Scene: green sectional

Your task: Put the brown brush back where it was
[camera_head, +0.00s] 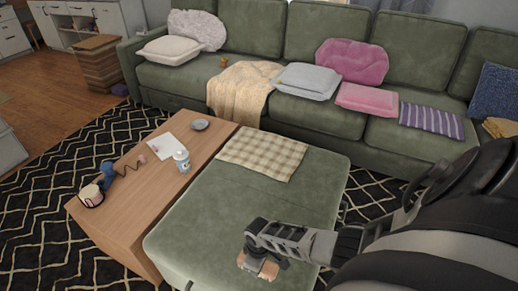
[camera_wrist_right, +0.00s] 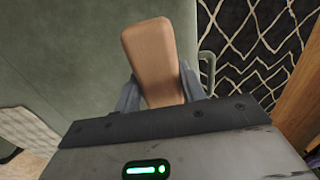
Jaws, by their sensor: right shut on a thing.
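My right gripper (camera_head: 262,262) reaches in from the right in the head view, over the near part of the green ottoman. It is shut on the brown brush (camera_head: 268,269), of which only a small part shows under the fingers. In the right wrist view the brush (camera_wrist_right: 152,55) is a smooth brown block between the two grey fingers (camera_wrist_right: 157,92). Its other side is hidden. I cannot tell whether the brush touches the ottoman. My left gripper is not in view.
The green ottoman (camera_head: 210,215) carries a checked cloth (camera_head: 262,153) at its far end. The wooden coffee table (camera_head: 140,210) on the left holds a white can (camera_head: 182,161), a small dish (camera_head: 200,125), paper (camera_head: 172,146) and a blue item (camera_head: 107,172). A green sofa (camera_head: 240,40) stands behind.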

